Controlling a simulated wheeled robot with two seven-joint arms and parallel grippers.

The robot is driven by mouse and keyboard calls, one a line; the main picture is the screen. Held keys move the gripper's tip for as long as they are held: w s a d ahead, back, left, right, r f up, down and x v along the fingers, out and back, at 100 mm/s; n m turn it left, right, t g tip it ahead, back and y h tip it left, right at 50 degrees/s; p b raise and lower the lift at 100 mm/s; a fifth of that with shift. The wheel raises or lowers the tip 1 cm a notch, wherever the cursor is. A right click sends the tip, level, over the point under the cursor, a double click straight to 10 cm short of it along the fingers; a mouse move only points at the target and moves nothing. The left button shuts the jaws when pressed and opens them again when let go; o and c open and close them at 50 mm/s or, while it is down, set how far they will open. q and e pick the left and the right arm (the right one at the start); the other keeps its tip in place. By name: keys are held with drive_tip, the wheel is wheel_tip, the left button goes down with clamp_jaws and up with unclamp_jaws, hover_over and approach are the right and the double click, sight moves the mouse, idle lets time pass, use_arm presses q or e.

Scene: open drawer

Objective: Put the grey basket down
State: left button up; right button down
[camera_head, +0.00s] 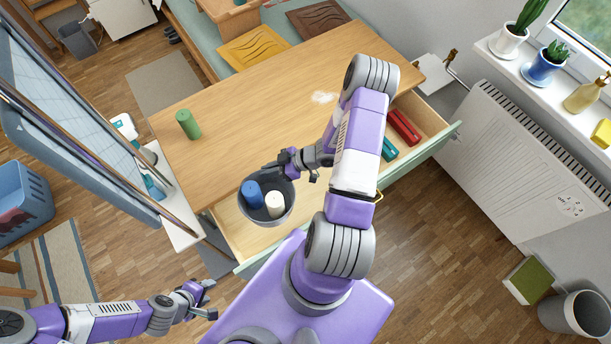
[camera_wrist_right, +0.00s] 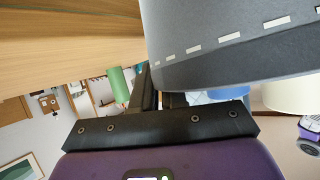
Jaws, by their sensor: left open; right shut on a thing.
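The grey basket (camera_head: 287,212) is a round tub with a blue cylinder (camera_head: 253,195) and a white cylinder (camera_head: 275,203) inside. My right gripper (camera_head: 273,170) is shut on its back rim. In the head view the basket overlaps the left part of the open drawer (camera_head: 237,236); I cannot tell if it touches the drawer floor. The basket's wall (camera_wrist_right: 230,50) fills the upper right of the right wrist view and hides the grip itself. My left gripper (camera_head: 210,299) is open and empty, low at the left, apart from the basket.
Red items (camera_head: 404,127) and a teal item (camera_head: 389,148) lie in the drawer's right part. A radiator (camera_head: 520,160) stands at the right.

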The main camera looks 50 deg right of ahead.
wheel_tip(320, 180, down, 18)
drive_tip(key=b, duration=1.5)
drive_tip(key=shift+b, duration=0.3)
drive_tip(key=shift+r, duration=0.1)
drive_tip(key=c, duration=1.2)
unclamp_jaws()
drive_tip(key=shift+o, duration=0.2)
drive_tip(key=p+v, duration=0.3)
drive_tip(key=v, duration=0.9)
